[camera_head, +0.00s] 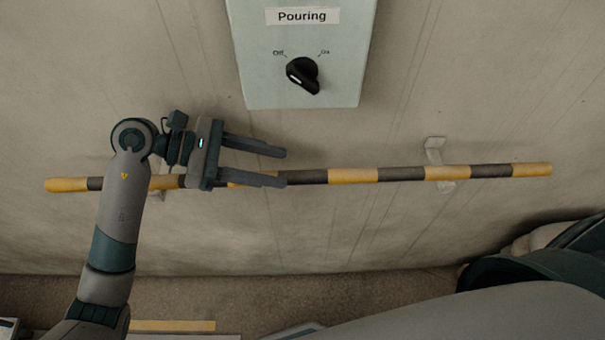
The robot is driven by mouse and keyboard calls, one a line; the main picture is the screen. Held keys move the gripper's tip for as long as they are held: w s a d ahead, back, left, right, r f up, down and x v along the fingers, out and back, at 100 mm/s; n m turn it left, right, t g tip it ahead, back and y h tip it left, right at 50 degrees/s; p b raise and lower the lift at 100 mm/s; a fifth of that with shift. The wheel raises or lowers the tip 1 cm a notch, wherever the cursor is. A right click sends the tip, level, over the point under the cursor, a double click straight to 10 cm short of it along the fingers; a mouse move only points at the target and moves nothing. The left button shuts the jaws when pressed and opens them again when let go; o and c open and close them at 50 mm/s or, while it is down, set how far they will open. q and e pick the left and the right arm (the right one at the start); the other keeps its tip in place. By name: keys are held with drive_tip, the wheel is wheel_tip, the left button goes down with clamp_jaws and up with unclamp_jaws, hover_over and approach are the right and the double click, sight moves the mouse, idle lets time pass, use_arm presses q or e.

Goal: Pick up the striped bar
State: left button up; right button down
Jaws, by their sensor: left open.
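The striped bar (353,175), yellow and dark grey, lies level across the wall and rests on two light brackets. One bracket (434,150) shows at the right; the other, at the left, is partly hidden behind my arm. My left gripper (284,167) is open, with its two dark fingers pointing right. In the picture the upper finger is above the bar and the lower finger overlaps the bar's lower edge. I cannot tell how far the fingers are from the bar in depth. My right gripper is not in view.
A pale control box (300,80) labelled "Pouring" with a black knob (303,74) is on the wall above the bar. The wall (500,90) right of the box is bare. A floor strip (380,285) runs below the wall. My own body fills the lower right.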

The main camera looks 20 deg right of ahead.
sight(303, 173)
use_arm(q)
drive_tip(key=shift+d+f+p, duration=0.1)
drive_tip(key=shift+d+p, duration=0.25)
drive_tip(key=shift+p, duration=0.1)
drive_tip(key=p+x, duration=0.2)
drive_tip(key=x, duration=0.1)
drive_tip(key=shift+d+f+p, duration=0.15)
drive_tip(key=shift+f+p, duration=0.15)
drive_tip(key=shift+f, duration=0.15)
drive_tip(key=shift+d+f, duration=0.35)
drive_tip(key=shift+r, duration=0.1)
clamp_jaws()
